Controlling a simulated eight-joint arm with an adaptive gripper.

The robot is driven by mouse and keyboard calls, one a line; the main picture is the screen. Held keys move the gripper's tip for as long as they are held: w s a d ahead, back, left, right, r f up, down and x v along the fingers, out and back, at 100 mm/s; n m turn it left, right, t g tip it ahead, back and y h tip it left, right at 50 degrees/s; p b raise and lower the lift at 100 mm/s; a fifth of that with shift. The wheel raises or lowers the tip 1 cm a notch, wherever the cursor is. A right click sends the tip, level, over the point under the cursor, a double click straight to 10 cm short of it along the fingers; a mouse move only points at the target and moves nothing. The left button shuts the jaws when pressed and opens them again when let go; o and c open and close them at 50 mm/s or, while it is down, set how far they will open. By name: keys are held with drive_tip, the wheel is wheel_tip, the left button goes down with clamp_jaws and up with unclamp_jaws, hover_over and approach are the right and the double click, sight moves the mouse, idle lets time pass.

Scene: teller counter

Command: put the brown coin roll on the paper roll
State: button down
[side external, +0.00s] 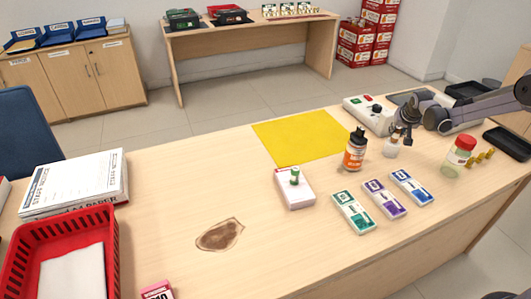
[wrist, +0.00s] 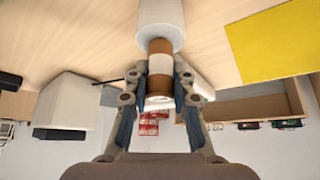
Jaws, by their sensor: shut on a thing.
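My gripper (wrist: 160,92) is shut on the brown coin roll (wrist: 159,85), which has a pale band around its middle. The white paper roll (wrist: 161,22) is directly beyond the coin roll's far end in the wrist view. The two ends meet or nearly meet in the picture; I cannot tell whether they touch. In the side view my gripper (side external: 405,134) is just above the paper roll (side external: 391,149), behind the orange-labelled bottle. The coin roll is too small to make out clearly there.
The orange-labelled bottle (side external: 355,150) and a red-lidded jar (side external: 459,157) stand close by. A white machine (side external: 369,114) is behind. Banknote bundles (side external: 384,200) lie in front. The yellow mat (side external: 300,138) is bare.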

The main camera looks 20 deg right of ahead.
drive_tip(key=shift+f, duration=0.15)
drive_tip(key=c, duration=1.1)
unclamp_jaws()
drive_tip(key=shift+c, duration=0.2)
drive_tip(key=shift+r, duration=0.2)
drive_tip(key=v, duration=1.2)
drive_tip(key=s+a+r+n+t+y, duration=0.1)
drive_tip(key=s+a+r+n, duration=0.1)
drive_tip(key=s+a+r, duration=0.35)
drive_tip(key=s+a+r+n+y, duration=0.1)
drive_tip(key=s+a+r+n, duration=0.1)
drive_tip(key=s+a, duration=0.5)
drive_tip(key=s+a+f+n+t+y, duration=0.1)
drive_tip(key=s+a+f+n+y, duration=0.1)
drive_tip(key=s+a, duration=0.9)
drive_tip(key=shift+s+a+n, duration=0.25)
drive_tip(key=shift+s+n, duration=0.55)
drive_tip(key=shift+s, duration=0.25)
